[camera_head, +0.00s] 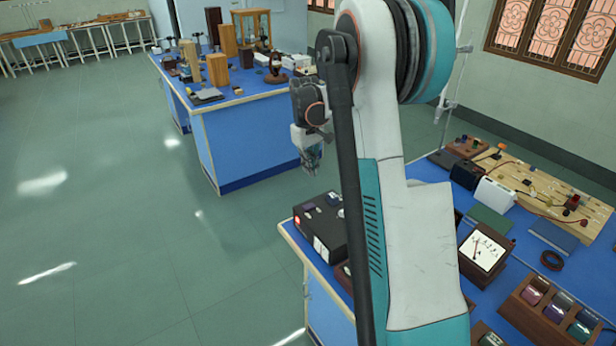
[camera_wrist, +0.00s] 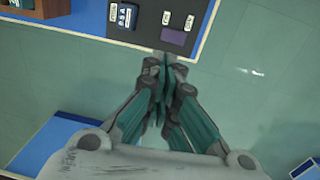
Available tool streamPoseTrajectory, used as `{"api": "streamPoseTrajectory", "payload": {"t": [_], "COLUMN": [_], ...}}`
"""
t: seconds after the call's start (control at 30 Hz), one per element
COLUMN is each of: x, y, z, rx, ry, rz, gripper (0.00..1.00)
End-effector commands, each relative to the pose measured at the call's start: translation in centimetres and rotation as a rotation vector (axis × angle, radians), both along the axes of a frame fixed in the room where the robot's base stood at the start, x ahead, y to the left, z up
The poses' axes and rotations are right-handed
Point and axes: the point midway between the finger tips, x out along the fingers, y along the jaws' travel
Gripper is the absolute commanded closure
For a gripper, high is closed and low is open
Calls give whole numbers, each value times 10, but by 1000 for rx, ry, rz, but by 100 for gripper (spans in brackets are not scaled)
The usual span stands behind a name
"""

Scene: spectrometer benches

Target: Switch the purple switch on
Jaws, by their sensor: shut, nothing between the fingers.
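A dark box (camera_head: 322,236) sits at the near-left corner of the right-hand blue bench, and its top panel (camera_wrist: 148,20) shows at the top of the wrist view. A flat purple patch (camera_wrist: 173,36), which looks like the purple switch, lies on that panel near two small white labels. Whether it is on or off cannot be told. A small purplish spot (camera_head: 333,199) shows on the box top in the head view. My gripper (camera_head: 312,170) is above and beyond the box, apart from it. In the wrist view its fingers (camera_wrist: 164,62) are shut and empty, just below the purple patch.
A dark blue-and-white part (camera_wrist: 126,16) is left of the purple patch on the panel. An analog meter (camera_head: 484,250), a wooden board with wires (camera_head: 530,185) and a coil rack (camera_head: 545,312) crowd the bench. Another blue bench (camera_head: 250,120) stands behind. Open floor (camera_head: 150,230) lies left.

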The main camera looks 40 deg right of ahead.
Motion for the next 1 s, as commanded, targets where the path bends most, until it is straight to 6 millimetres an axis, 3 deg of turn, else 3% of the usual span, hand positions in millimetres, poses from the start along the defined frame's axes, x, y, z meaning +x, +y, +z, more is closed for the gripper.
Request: {"api": "streamPoseTrajectory", "payload": {"t": [0.2,0.8,1.0], "x": [0,0,-2], "y": [-2,-2,20], "z": [17,18,36], "rx": [0,0,-14], "ry": [0,-1,-32], "rz": [0,1,37], "gripper": [100,100,100]}}
